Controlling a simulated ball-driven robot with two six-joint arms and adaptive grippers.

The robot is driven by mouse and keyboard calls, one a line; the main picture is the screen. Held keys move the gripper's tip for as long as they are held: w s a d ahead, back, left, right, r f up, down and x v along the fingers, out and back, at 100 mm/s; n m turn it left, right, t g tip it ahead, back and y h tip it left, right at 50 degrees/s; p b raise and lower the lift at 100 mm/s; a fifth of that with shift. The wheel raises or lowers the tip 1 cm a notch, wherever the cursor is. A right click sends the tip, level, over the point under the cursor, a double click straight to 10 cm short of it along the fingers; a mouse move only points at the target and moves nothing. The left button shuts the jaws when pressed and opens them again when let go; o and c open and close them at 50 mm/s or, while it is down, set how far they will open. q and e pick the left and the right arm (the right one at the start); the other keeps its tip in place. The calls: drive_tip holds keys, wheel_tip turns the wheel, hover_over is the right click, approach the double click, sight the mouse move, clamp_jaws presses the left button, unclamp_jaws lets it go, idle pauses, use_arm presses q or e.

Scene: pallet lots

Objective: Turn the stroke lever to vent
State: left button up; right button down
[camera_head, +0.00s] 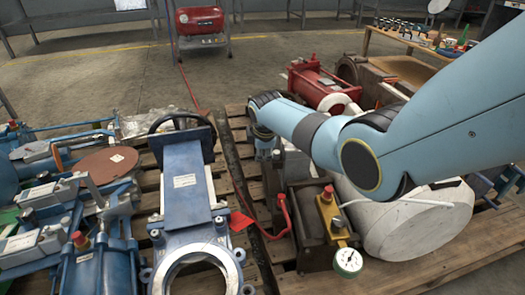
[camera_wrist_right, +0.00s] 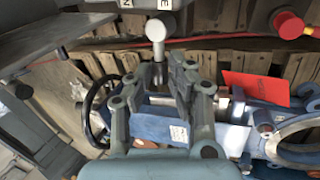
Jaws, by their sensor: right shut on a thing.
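My right gripper (camera_head: 264,138) reaches down beside the blue gate valve in the head view. In the right wrist view, my right gripper (camera_wrist_right: 157,80) has its fingers on both sides of the stem of a lever with a pale rounded knob (camera_wrist_right: 156,27), which I take as the stroke lever. It is shut on the lever, though the contact itself is partly hidden by the fingers. White labels with the letters N and E (camera_wrist_right: 145,4) are cut off by the top edge behind the knob. In the head view my arm and gripper hide the lever. My left gripper is in neither view.
The blue valve (camera_head: 187,190) with a black handwheel (camera_head: 182,120) lies close by, with a red tag (camera_head: 240,221). A yellow block (camera_head: 331,217) with a gauge (camera_head: 347,261) stands near. A white cylinder (camera_head: 420,228) lies under my arm. Open floor lies behind the pallets.

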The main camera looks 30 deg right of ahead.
drive_tip(key=c, duration=1.2)
unclamp_jaws()
drive_tip(key=shift+c, duration=0.2)
drive_tip(key=v, duration=1.2)
